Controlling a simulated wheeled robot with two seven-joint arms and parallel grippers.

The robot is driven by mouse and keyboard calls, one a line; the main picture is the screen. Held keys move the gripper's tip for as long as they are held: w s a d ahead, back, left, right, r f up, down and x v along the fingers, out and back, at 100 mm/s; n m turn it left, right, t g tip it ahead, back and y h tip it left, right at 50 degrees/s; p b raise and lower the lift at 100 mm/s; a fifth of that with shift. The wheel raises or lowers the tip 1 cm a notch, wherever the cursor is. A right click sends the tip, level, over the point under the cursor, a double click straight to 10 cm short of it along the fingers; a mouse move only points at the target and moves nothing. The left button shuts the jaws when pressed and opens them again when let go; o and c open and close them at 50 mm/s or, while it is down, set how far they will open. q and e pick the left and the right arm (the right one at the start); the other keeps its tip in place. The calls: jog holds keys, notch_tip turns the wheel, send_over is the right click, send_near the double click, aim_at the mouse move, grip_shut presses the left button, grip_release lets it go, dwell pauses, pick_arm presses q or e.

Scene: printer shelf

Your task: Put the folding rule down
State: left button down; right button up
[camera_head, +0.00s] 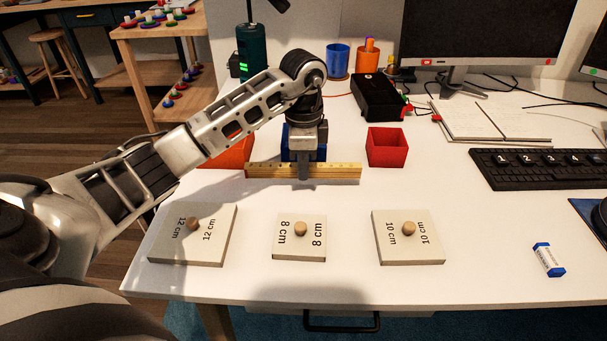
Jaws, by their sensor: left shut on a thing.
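The folding rule (335,173) is a yellow wooden bar, seen lengthwise from left to right. My left gripper (304,172) reaches over the white desk from the left and points down, shut on the middle of the rule. Whether the rule touches the desk or hangs just above it I cannot tell. My right gripper is not in view.
Three pale boards with knobs, marked 12 cm (180,246), 8 cm (287,251) and 10 cm (394,252), lie in front on the desk (480,270). A red box (387,152), an orange tray (232,152) and a blue box (320,150) stand close by the rule. A keyboard (540,170) is right.

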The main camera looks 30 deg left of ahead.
pick_arm(q)
jog(key=shift+f, duration=1.3)
jog(key=shift+f, duration=0.15)
jog(key=c, duration=1.4)
grip_release()
notch_tip(320, 180, up, 12)
jog(key=shift+f+p, duration=0.2)
jog(key=shift+p, duration=0.9)
jog(key=shift+r, duration=0.4)
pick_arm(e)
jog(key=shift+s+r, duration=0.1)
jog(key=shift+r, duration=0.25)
pick_arm(q)
jog(key=shift+d, duration=0.1)
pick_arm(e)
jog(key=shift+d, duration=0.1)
